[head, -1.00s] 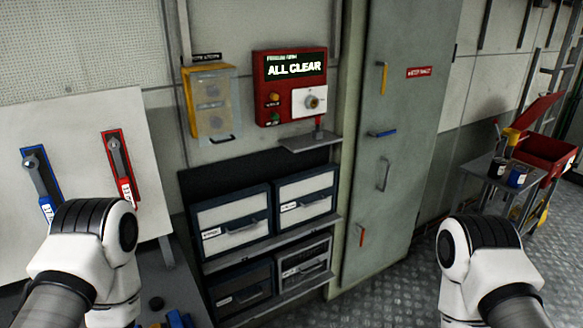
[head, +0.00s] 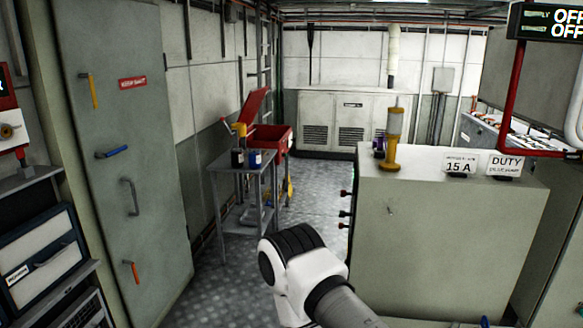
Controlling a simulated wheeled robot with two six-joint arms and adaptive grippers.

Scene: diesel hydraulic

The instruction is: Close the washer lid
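A red parts washer (head: 270,138) stands in the middle distance, left of centre, beyond a grey metal cart. Its red lid (head: 254,104) is raised and tilted up at the left side of the red tub, so the lid is open. The tub's lower part is partly hidden by the cart. A white and black link of my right arm shows at the bottom centre, well short of the washer. Neither of my grippers is in view.
The grey cart (head: 238,166) holds small bottles and a yellow-topped item. A tall grey cabinet (head: 120,190) stands at left. A big grey-green console (head: 450,240) blocks the right. Clear floor (head: 318,195) lies between cart and console.

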